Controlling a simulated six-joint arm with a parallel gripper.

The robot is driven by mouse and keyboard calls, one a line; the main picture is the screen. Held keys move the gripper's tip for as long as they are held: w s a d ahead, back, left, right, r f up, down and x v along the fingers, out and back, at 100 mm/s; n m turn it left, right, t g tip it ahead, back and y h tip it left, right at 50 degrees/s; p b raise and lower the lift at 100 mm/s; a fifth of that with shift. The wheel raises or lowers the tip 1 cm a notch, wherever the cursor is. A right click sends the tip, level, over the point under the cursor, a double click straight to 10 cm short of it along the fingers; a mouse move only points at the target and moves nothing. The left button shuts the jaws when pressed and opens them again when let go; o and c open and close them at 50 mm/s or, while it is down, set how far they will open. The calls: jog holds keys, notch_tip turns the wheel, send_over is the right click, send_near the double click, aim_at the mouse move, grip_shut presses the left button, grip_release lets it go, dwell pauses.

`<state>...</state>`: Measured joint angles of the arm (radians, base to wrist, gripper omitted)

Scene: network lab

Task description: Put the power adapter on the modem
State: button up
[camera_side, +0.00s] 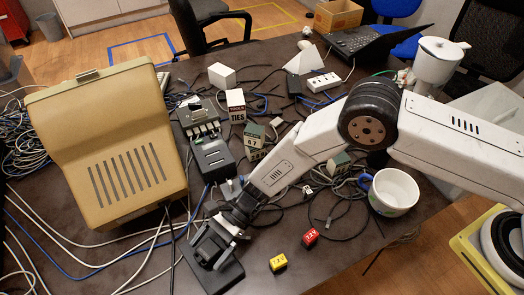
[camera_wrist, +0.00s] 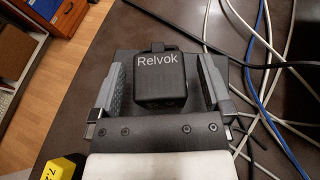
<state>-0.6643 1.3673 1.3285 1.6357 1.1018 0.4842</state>
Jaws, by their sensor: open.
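The power adapter (camera_wrist: 162,78), a black block marked "Relvok", sits between the fingers of my gripper (camera_wrist: 164,82) in the wrist view. The fingers are open, with a gap on each side of it. Under it is a flat black slab (camera_wrist: 126,62), which looks like the modem; the same slab (camera_side: 231,276) shows near the table's front edge in the side view. There my gripper (camera_side: 212,247) is low over the slab and mostly hides the adapter. Whether the adapter rests fully on the slab is hard to tell.
A large beige case (camera_side: 105,150) stands close at the left. White and blue cables run beside the slab. A yellow block (camera_side: 278,262) and a red block (camera_side: 310,237) lie to its right. A dark box (camera_side: 213,158) and a white mug (camera_side: 394,192) stand farther off.

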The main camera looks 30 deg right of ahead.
jog(key=v, duration=1.1)
jog(key=shift+d+r, duration=0.15)
jog(key=s+d+r+n+t+h, duration=0.2)
jog(key=d+r+n+h, duration=0.2)
jog(key=d, duration=0.8)
jog(key=s+d+r+n+t+h, duration=0.3)
jog(key=d+r+n+h, duration=0.1)
jog(key=d, duration=0.7)
jog(key=s+d+r+n+t+h, duration=0.3)
jog(key=d+r, duration=0.5)
jog(key=d, duration=0.4)
jog(key=shift+d+n+h, duration=0.3)
jog(key=shift+n+h, duration=0.5)
jog(key=shift+n, duration=0.4)
